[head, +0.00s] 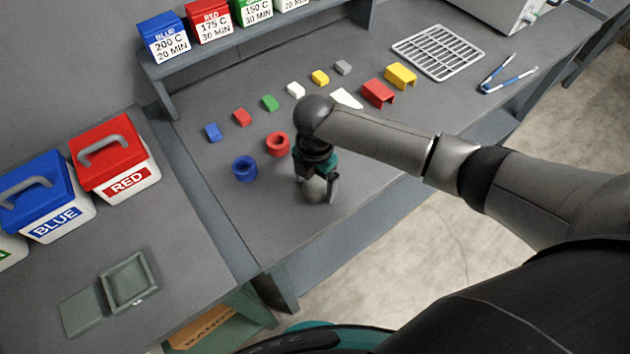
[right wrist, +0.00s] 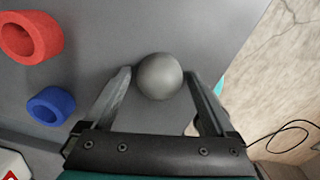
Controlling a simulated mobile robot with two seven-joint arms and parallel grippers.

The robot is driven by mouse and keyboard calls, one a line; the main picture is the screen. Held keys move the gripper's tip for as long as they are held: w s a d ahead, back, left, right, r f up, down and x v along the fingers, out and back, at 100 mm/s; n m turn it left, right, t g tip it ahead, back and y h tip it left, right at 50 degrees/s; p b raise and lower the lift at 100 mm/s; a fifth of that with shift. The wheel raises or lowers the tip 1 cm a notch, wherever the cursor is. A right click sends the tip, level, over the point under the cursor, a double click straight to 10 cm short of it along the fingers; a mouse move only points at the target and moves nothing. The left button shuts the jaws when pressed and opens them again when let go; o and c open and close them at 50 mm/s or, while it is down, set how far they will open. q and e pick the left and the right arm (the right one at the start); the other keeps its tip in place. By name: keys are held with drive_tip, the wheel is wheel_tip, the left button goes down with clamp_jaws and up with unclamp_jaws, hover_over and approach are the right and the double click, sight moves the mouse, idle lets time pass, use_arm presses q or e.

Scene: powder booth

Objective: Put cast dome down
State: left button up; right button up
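The cast dome (right wrist: 160,76) is a smooth grey rounded piece between the fingertips of my right gripper (right wrist: 160,78) in the right wrist view. The fingers lie close along both its sides, and the gripper looks shut on it. In the head view my right gripper (head: 318,188) points down at the front of the grey bench (head: 262,225). The dome (head: 315,189) shows partly between the fingers, low over the bench; I cannot tell whether it touches the top. My left gripper is not in view.
A blue ring (head: 244,169) and a red ring (head: 277,144) stand left of my right gripper. Small coloured blocks and red and yellow channels (head: 378,93) lie behind. A wire rack (head: 438,52) is at the back right. The bench front left of the gripper is clear.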

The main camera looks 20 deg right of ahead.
sight(315, 182)
drive_tip(key=shift+o, duration=0.3)
wheel_tip(315, 182, up, 12)
drive_tip(key=p, duration=0.2)
drive_tip(key=shift+r, duration=0.2)
